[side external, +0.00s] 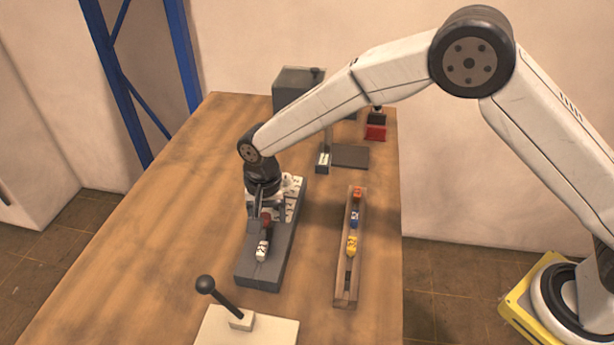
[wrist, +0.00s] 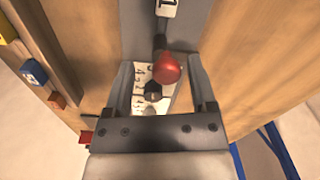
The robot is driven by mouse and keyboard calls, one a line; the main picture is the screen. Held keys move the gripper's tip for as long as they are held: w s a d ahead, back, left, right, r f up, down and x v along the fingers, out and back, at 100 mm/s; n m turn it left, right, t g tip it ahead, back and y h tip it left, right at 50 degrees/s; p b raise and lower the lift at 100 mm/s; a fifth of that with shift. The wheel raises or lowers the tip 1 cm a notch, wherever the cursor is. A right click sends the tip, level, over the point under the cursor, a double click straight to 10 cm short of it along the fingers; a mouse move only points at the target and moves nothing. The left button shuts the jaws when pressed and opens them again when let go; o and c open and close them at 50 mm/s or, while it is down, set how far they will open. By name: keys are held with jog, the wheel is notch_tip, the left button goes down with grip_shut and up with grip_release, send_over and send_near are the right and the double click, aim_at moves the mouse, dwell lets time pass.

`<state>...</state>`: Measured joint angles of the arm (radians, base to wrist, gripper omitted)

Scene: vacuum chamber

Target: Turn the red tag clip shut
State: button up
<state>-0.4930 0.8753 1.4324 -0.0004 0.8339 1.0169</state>
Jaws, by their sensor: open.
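The red tag clip (wrist: 167,68) has a rounded red head and stands between my open fingers in the wrist view. In the side external view a small red part of it (side external: 266,221) shows beneath my gripper (side external: 265,213). My gripper (wrist: 158,72) is open, with one finger on each side of the clip; I cannot tell whether either finger touches it. The clip is on a long grey block (side external: 262,278). A white tag (wrist: 166,8) with a dark numeral is on the same block, nearer the front, and also shows in the side external view (side external: 262,250).
A white numbered plate (side external: 293,190) is at the block's far end. To the right a wooden rail (side external: 345,295) holds orange, blue and yellow tags. A black-knobbed lever (side external: 222,300) on a pale base stands in front. Grey boxes and a red block (side external: 375,133) stand behind.

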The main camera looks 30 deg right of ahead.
grip_shut()
